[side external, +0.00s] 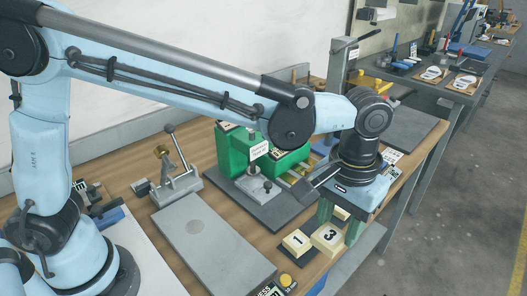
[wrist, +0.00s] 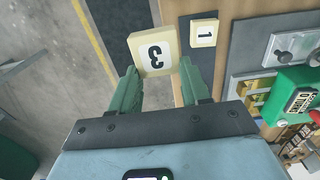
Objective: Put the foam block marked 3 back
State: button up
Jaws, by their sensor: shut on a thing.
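The cream foam block marked 3 (side external: 328,238) is between the green fingers of my gripper (side external: 340,222), near the bench's front edge. In the wrist view the block (wrist: 156,48) sits at the fingertips of my gripper (wrist: 160,70), which is shut on it, with its 3 facing the camera. The floor shows beside and behind the block there, so it appears held over the bench edge. A smaller cream block marked 1 (side external: 297,242) sits on a dark tray (side external: 306,271) to its left; it also shows in the wrist view (wrist: 204,33).
A green machine (side external: 236,150) stands on a dark base plate behind the blocks. A grey plate (side external: 200,245) and a lever clamp (side external: 175,180) are to the left. A round yellow button (side external: 286,280) is near the front. Open floor (side external: 470,230) lies beyond the bench's right edge.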

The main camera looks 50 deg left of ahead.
jog(key=w+a+f, duration=0.2)
jog(key=w, duration=0.1)
jog(key=w+a+f, duration=0.2)
jog(key=w, duration=0.1)
jog(key=w+a+f, duration=0.2)
jog(key=w+f, duration=0.1)
jog(key=shift+w+a, duration=0.2)
jog(key=shift+a, duration=0.1)
jog(key=shift+f, duration=2)
jog(key=shift+f, duration=0.15)
jog(key=o, duration=1.1)
notch_tip(320, 180, up, 12)
jog(key=f, duration=0.1)
jog(key=s+a+r+t, duration=0.2)
jog(key=s+a+r, duration=0.1)
jog(key=a, duration=0.3)
jog(key=s+a+r+t, duration=0.1)
jog(key=s+a+r, duration=0.2)
jog(key=a, duration=0.2)
jog(key=s+a+f+t, duration=0.3)
jog(key=s+a+t, duration=0.1)
jog(key=s+a, duration=0.4)
jog(key=shift+s+f, duration=0.35)
jog(key=shift+s, duration=0.05)
